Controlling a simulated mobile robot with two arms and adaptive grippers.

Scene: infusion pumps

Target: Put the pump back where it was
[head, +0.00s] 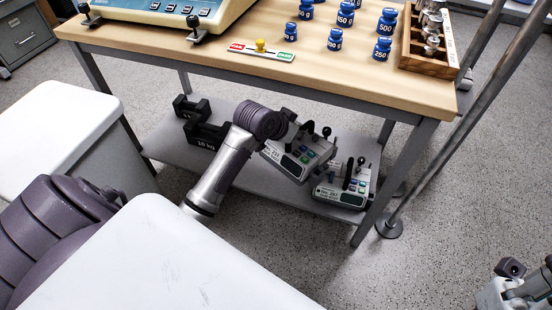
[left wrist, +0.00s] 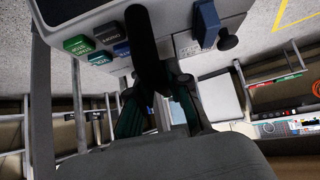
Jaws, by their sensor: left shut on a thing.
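Two grey-white infusion pumps with dark screens and coloured buttons show under the table in the head view. My left arm reaches in to the left pump (head: 297,158). The left gripper (left wrist: 160,88) is shut on this pump's black handle (left wrist: 143,35). The pump's body (left wrist: 75,22) with green and blue buttons fills the top of the left wrist view. The pump looks tilted at the shelf (head: 240,178); I cannot tell whether it touches it. The other pump (head: 344,186) stands on the shelf to the right. My right gripper (head: 530,282) is partly in view at the lower right, its jaws unclear.
A black 10 kg weight (head: 200,125) lies on the shelf's left. The wooden tabletop (head: 220,62) is above my left arm and holds blue weights (head: 335,38), a scale (head: 170,12) and a wooden weight box (head: 425,60). A metal pole (head: 455,125) stands to the right.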

